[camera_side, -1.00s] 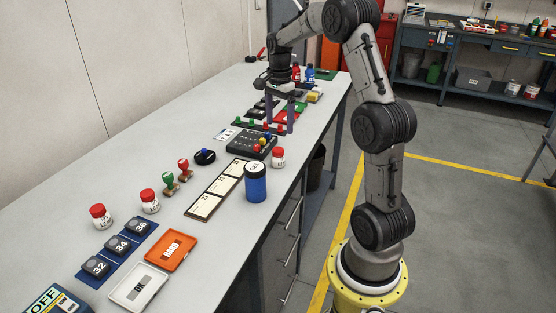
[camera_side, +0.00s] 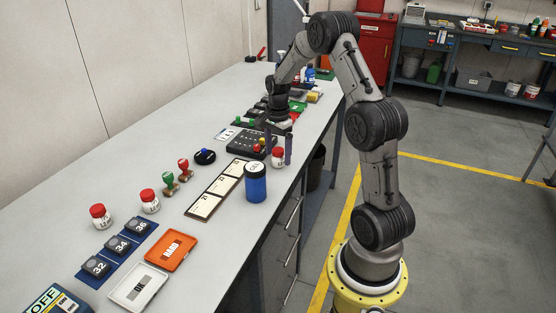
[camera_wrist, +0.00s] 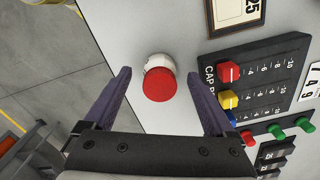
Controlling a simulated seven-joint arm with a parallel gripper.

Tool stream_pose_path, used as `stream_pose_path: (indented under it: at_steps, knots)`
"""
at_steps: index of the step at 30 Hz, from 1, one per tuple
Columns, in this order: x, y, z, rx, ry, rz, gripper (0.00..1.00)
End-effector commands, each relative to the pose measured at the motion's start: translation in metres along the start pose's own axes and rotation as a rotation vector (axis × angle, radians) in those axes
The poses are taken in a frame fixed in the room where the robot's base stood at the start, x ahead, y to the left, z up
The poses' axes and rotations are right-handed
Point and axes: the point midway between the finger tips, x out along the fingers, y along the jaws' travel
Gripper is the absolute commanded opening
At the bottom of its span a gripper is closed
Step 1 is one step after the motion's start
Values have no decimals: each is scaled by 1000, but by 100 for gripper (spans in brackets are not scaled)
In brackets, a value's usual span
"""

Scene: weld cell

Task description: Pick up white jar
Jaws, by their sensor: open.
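A white jar with a red lid (camera_side: 278,157) stands upright on the bench near its front edge, right of the black slider box. In the wrist view the same jar (camera_wrist: 159,79) lies between and slightly beyond my two purple fingers, its red lid towards the camera. My gripper (camera_side: 277,145) is open, low over the bench, with its fingers beside the jar in the side view. In the wrist view my gripper (camera_wrist: 168,93) shows a gap on both sides of the jar. Two more white jars with red lids (camera_side: 100,216) (camera_side: 150,201) stand at the left.
The black slider box (camera_side: 250,144) with coloured knobs lies close by the jar; it also fills the right of the wrist view (camera_wrist: 262,75). A blue container with a white lid (camera_side: 256,183) stands nearer the camera. The bench edge (camera_side: 292,186) is close to the jar.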

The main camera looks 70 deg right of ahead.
Motion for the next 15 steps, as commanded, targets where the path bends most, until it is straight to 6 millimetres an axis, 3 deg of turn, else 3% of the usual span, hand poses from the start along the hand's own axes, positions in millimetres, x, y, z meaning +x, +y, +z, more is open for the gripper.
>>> stream_pose_path:
  at_steps: [4, 15]
  knots:
    - [0, 0, 0, 0, 0, 0, 90]
    - [-1, 0, 0, 0, 0, 0, 23]
